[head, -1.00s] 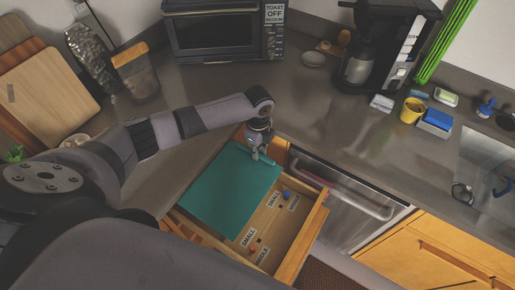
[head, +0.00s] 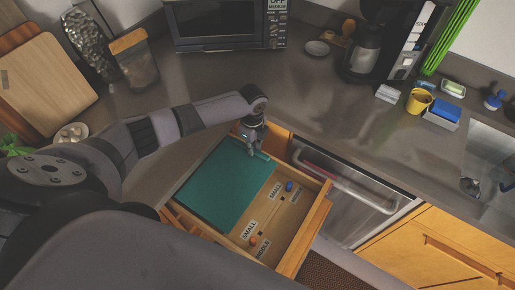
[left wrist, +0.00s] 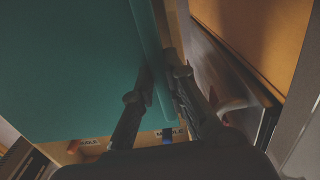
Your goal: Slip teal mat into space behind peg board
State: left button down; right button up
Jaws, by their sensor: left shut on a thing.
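The teal mat (head: 225,185) is a flat sheet lying over the left part of the open drawer, covering the board's left side. My left gripper (head: 254,148) is shut on the mat's raised strip along its far right edge. In the left wrist view the fingers (left wrist: 160,82) straddle that strip, with the teal sheet (left wrist: 70,70) to the left. The peg board (head: 268,222) lies in the drawer, with labels SMALL and MIDDLE, a blue peg (head: 289,186) and an orange peg (head: 253,240). The space behind the board is hidden by the mat. My right gripper is not in view.
The wooden drawer front (head: 305,240) stands out from the counter. A dishwasher (head: 350,195) with a bar handle is right of it. A microwave (head: 225,25), a coffee maker (head: 375,45), a yellow cup (head: 418,101) and jars stand on the counter. The middle counter is clear.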

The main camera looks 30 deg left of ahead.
aim_at(244, 143)
pick_arm(q)
jog(key=shift+w+a, duration=0.2)
jog(key=shift+a, duration=1.7)
jog(key=c, duration=1.5)
grip_release()
jog(key=shift+c, duration=0.2)
